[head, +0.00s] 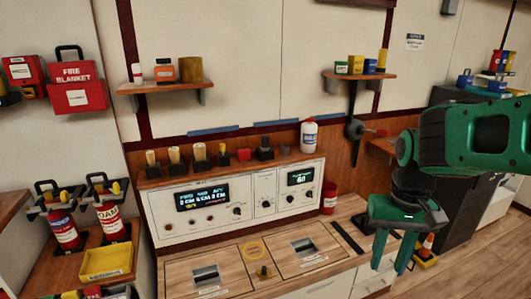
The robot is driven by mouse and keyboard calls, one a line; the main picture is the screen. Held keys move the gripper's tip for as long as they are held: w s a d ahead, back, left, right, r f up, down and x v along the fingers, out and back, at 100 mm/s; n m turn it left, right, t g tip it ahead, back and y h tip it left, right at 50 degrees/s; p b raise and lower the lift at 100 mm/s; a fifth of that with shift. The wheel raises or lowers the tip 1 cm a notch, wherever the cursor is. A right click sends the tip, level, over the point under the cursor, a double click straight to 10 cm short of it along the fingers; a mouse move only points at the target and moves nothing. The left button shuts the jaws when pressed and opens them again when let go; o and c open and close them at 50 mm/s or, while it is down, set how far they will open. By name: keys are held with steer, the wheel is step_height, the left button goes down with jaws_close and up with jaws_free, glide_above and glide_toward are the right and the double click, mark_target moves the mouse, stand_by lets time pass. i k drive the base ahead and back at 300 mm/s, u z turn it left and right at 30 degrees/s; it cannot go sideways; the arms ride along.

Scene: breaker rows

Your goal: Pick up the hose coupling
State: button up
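I cannot single out the hose coupling with certainty in the head view. A small brass-and-black piece (264,272) stands on the wooden counter between two inset plates, but it is too small to identify. My gripper (391,268) hangs at the right, fingers pointing down and spread apart, with nothing seen between them. It appears in front of the counter's right end, apart from the small piece.
A control console (237,197) stands on the counter (225,258), with several small items on its top ledge. A wall shelf (165,88) holds small containers. Extinguishers (110,218) and a yellow tray (106,263) are at left. Floor shows at right.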

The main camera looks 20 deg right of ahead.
mark_target(264, 146)
steer(key=k, duration=1.05)
steer(key=z, duration=0.55)
steer(key=i, duration=2.1)
steer(key=u, duration=0.55)
